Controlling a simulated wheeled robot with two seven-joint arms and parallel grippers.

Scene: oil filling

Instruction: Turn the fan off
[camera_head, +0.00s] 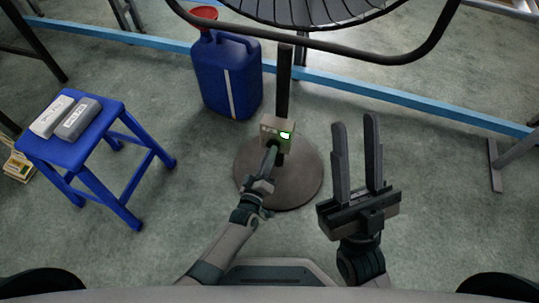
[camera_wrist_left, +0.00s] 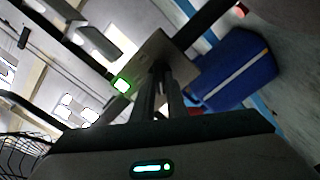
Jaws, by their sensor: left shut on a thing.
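The fan (camera_head: 320,12) stands on a dark pole with a round base (camera_head: 300,185). A small beige switch box (camera_head: 270,127) is on the pole, with a lit green light (camera_head: 286,135). My left gripper (camera_head: 271,150) reaches up to the front of the box, its fingers close together at the box face. In the left wrist view the fingertips (camera_wrist_left: 160,70) meet the box (camera_wrist_left: 150,50), beside the glowing green light (camera_wrist_left: 121,85). The fingers hide what they are shut on. My right gripper (camera_head: 357,130) is open and empty, right of the fan base, fingers pointing up.
A blue jerry can (camera_head: 228,80) with a red funnel (camera_head: 203,14) stands behind the pole on the left. A blue stool (camera_head: 68,150) at the left holds two small containers (camera_head: 65,117). A blue floor rail (camera_head: 400,99) crosses behind.

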